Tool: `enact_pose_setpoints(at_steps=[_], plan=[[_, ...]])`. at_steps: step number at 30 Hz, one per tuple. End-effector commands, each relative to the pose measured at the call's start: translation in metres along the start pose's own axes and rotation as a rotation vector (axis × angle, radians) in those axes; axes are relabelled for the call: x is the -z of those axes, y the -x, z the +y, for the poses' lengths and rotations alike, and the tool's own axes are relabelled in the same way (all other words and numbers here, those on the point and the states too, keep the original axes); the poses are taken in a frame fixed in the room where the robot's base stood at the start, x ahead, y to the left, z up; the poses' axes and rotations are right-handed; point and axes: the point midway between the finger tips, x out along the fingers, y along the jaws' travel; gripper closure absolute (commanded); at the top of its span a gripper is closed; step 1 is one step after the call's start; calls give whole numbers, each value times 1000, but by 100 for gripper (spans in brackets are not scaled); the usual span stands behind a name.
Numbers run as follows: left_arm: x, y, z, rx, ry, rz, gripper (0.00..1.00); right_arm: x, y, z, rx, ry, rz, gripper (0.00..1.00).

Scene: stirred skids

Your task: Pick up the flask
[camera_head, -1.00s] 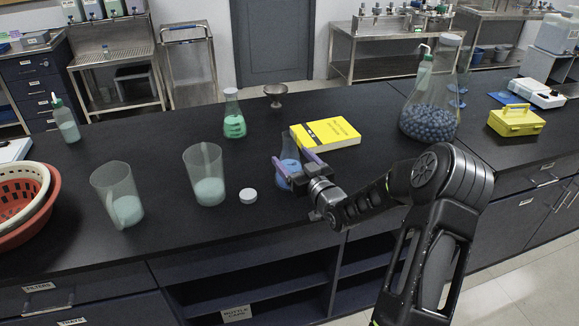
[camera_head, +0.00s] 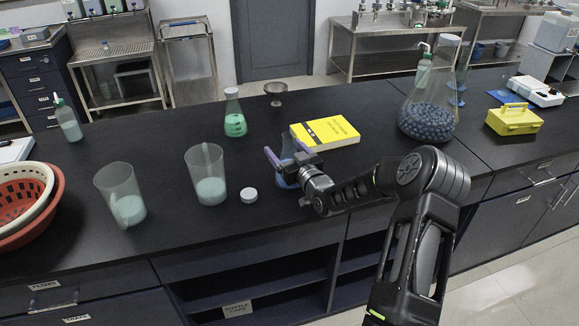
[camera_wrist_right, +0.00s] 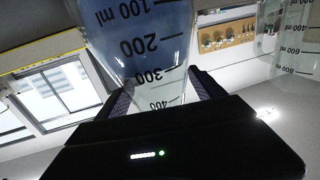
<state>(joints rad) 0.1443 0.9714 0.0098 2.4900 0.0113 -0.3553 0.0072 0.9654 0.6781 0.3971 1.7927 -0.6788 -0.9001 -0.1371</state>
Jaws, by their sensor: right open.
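A conical glass flask with blue liquid (camera_head: 284,183) stands on the black bench, left of the yellow book. My right gripper (camera_head: 287,155) is open, with its purple-edged fingers on either side of the flask's upper part. In the right wrist view the flask (camera_wrist_right: 150,45), with its millilitre marks, fills the space between the two dark fingers (camera_wrist_right: 160,92). Whether the fingers touch the glass is not clear. A second flask with green contents (camera_head: 235,122) stands farther back. A large flask of blue balls (camera_head: 428,118) stands to the right. My left gripper is out of view.
Two beakers (camera_head: 207,180) (camera_head: 122,195) and a white lid (camera_head: 249,195) stand left of the gripper. The yellow book (camera_head: 325,132) lies close on the right. A yellow case (camera_head: 514,120) is far right, red basket (camera_head: 40,215) far left.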

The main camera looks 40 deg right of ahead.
Motion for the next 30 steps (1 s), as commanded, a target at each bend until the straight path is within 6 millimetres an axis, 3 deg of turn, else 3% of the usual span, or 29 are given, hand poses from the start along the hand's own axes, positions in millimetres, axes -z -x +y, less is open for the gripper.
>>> enact_pose_setpoints(at_steps=[2,30], plan=[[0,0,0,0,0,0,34,0,0,0,0,0,0,23],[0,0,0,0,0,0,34,0,0,0,0,0,0,100]])
